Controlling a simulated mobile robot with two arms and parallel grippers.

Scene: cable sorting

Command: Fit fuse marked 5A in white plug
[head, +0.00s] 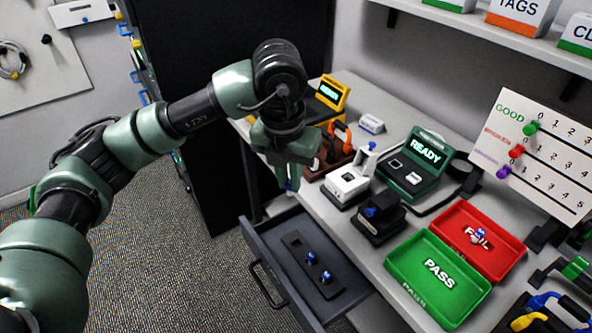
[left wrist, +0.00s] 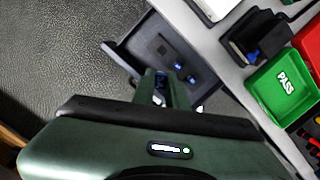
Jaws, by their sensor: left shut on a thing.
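My left gripper (head: 289,184) hangs above the back end of the open grey drawer (head: 262,243), fingers pointing down. In the left wrist view its fingers (left wrist: 163,92) are shut on a small blue-banded fuse (left wrist: 160,84); its marking cannot be read. Two more blue-banded fuses (head: 311,258) (head: 326,276) sit in a dark strip (head: 294,240) in the drawer, whose far end looks empty. The white plug (head: 347,182) is on a dark stand on the bench, right of the gripper. My right gripper is not in view.
A black plug (head: 382,208) with a blue part stands by the white one. Behind is a green READY tester (head: 418,160). A green PASS tray (head: 437,274) and red FAIL tray (head: 488,230), holding a blue-marked item, lie right. A brown tool holder (head: 328,152) is close to the gripper.

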